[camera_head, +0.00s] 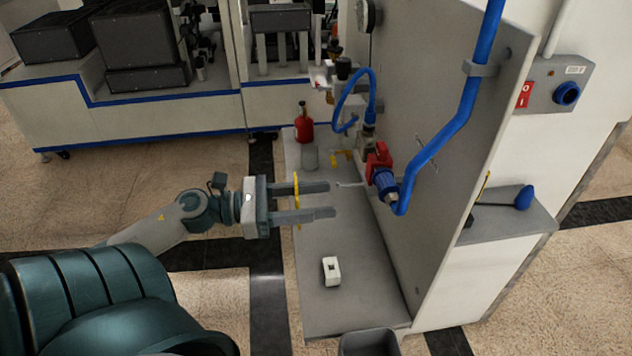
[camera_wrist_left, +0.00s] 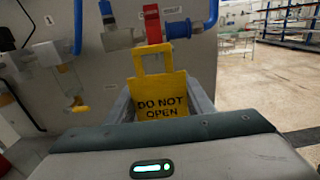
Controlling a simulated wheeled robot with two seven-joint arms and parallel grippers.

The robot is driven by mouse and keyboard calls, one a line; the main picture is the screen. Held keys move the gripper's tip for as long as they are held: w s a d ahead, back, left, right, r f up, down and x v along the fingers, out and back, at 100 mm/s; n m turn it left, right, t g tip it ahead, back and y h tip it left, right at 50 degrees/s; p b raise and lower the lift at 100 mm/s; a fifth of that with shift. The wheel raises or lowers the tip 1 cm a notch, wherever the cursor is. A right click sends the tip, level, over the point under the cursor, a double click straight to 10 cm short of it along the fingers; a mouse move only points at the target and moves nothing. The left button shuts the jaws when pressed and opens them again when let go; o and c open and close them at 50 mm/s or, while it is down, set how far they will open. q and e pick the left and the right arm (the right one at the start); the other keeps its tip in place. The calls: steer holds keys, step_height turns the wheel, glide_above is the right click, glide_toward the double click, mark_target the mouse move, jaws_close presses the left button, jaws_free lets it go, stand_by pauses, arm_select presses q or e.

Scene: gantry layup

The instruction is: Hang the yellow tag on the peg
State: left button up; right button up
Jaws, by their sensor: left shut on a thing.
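The yellow tag (camera_head: 297,190) shows edge-on in the head view, upright between the fingers of my left gripper (camera_head: 330,199). In the left wrist view the tag (camera_wrist_left: 160,97) faces me, reads "DO NOT OPEN" and has an open rectangular loop on top. My left gripper is shut on it. A thin pale rod, which looks like the peg (camera_head: 350,184), sticks out leftward from the grey panel, just past the upper fingertip. The tag is apart from it. I cannot make out the peg in the left wrist view. My right gripper is not in view.
A red and blue valve (camera_head: 380,172) and a blue pipe (camera_head: 445,140) are on the panel (camera_head: 425,95) near the peg. A white block (camera_head: 331,271) lies on the grey shelf (camera_head: 345,305) below. A red bottle (camera_head: 303,124) stands at its far end.

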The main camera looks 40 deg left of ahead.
arm_select(q)
steer(key=shift+w+d, duration=0.2)
steer(key=shift+w, duration=0.05)
steer(key=f+p+x, duration=0.1)
steer(key=p+x, duration=0.1)
steer(key=x, duration=0.7)
steer(key=shift+f, duration=0.35)
stand_by(0.9)
stand_by(0.5)
steer(key=o, duration=1.2)
steer(key=shift+s, duration=0.1)
